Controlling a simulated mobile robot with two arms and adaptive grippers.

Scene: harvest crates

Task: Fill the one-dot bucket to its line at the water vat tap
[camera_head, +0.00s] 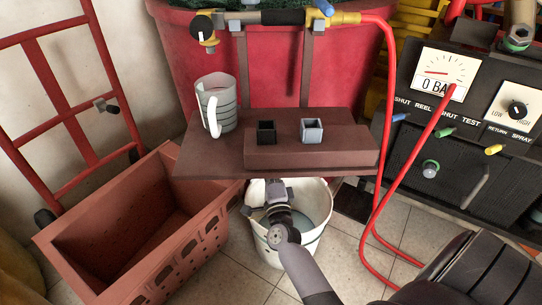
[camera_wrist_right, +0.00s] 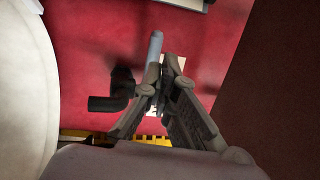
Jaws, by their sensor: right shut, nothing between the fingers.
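A white bucket (camera_head: 312,236) stands on the tiled floor under the brown shelf, partly hidden by the shelf and my right arm. I see no dot mark on it and cannot tell its water level. My right gripper (camera_head: 272,184) reaches over the bucket toward the red vat (camera_head: 272,68); it is shut and empty. In the right wrist view, the closed fingers (camera_wrist_right: 160,102) are near a black tap spout (camera_wrist_right: 108,103) and a grey lever-like rod (camera_wrist_right: 155,47) at the red vat wall (camera_wrist_right: 85,45). Contact with the rod is unclear. The bucket's pale side (camera_wrist_right: 25,95) shows at left. My left gripper is out of view.
A brown crate (camera_head: 105,282) stands left of the bucket. A red hose (camera_head: 379,170) hangs at right, beside a black gauge panel (camera_head: 440,135).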

